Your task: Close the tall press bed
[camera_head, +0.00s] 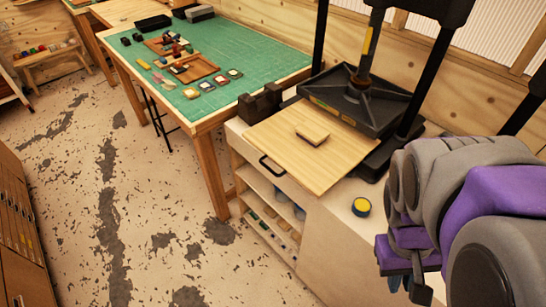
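The tall press (363,92) is a black frame with a screw column and a dark ribbed plate, standing on a light wooden cabinet. Its bed (300,158) is a pale wooden board that sticks out from under the plate toward the cabinet's front edge. A black handle (271,167) is on the bed's front left edge. A small wooden block (312,133) lies on the bed. My gripper (407,288) hangs at the lower right, apart from the bed and handle. My purple and grey arm hides part of it, so its opening is unclear.
Dark blocks (261,103) stand at the bed's left. A green-topped table (240,65) with small trays is behind left. The worn floor (150,215) at left is open.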

